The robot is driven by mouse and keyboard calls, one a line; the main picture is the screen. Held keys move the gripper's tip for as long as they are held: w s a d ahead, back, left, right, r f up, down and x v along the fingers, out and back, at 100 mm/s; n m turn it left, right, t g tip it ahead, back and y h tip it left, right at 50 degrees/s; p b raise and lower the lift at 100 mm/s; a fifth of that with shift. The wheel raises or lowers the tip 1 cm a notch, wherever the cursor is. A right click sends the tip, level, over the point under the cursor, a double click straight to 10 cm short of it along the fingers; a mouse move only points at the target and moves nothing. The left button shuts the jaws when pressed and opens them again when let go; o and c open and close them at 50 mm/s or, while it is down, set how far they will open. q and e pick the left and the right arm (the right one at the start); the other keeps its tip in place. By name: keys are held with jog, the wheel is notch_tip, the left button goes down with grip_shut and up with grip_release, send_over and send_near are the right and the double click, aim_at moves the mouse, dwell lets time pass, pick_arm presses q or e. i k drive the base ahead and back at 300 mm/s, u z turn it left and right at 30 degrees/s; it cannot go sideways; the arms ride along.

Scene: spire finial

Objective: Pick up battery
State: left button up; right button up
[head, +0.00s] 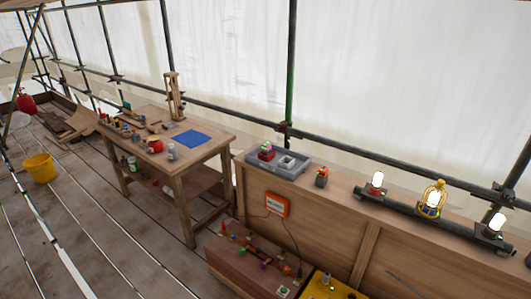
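I cannot tell for certain which thing is the battery. A small dark block with an orange-red upper part (321,177) stands on the wooden ledge right of a grey tray (256,169). A similar red and dark block (266,152) with a bit of green on top sits in the tray's left part. Beside it in the tray is a pale square compartment (287,162). Neither gripper is in view.
Lit lamps (377,181) stand on a dark rail at the right. An orange box (277,205) hangs on the wooden front. A yellow case (335,287) is below. A cluttered workbench (217,142) and yellow bucket (39,168) stand left, with bare plank floor between.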

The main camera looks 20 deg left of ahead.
aim_at(267, 148)
jog(key=u, duration=0.6)
jog(key=i, duration=0.55)
jog(key=u, duration=0.95)
jog(key=i, duration=1.35)
jog(key=z, duration=0.5)
